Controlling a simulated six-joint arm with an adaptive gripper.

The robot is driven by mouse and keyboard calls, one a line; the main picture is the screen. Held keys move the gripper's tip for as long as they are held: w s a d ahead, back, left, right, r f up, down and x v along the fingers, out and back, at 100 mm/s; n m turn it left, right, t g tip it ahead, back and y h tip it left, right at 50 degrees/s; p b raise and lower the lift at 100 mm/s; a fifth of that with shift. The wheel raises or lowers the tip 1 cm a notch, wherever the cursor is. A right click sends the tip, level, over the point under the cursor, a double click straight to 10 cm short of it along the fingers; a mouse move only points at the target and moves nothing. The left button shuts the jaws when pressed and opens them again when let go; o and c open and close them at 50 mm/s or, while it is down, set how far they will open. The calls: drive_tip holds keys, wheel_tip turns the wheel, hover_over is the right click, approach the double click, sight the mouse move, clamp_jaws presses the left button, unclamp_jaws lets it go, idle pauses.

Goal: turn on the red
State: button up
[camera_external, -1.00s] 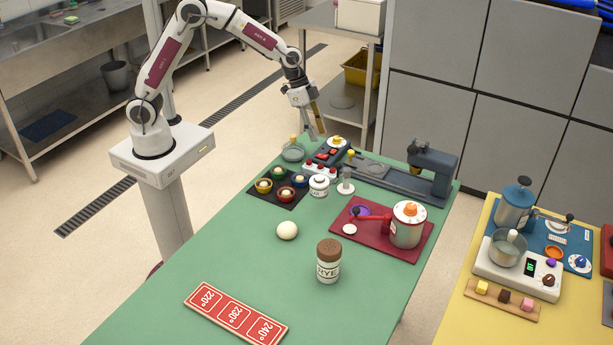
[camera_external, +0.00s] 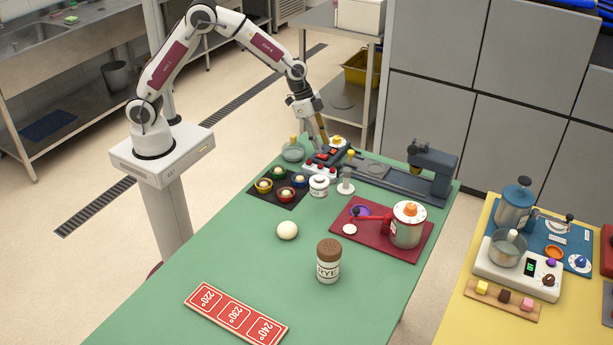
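A dark control box (camera_external: 346,157) with red switches (camera_external: 321,155) and a white-and-yellow knob (camera_external: 337,141) stands at the far end of the green table. In front of it is a white strip (camera_external: 313,168) with several red buttons. My gripper (camera_external: 323,141) points down over the left part of the dark box, with its tips close to the red switches. I cannot tell whether it touches them, or whether its fingers are open or shut. No held object shows. The switch positions are too small to read.
A dark mat (camera_external: 264,199) with several coloured cups lies left of a white jar (camera_external: 319,186). A grey press (camera_external: 431,170) stands right. A red board (camera_external: 423,246) carries a pot. A RYE jar (camera_external: 328,264) stands nearer.

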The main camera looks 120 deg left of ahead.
sight(326, 156)
drive_tip(key=shift+x, duration=1.8)
clamp_jaws()
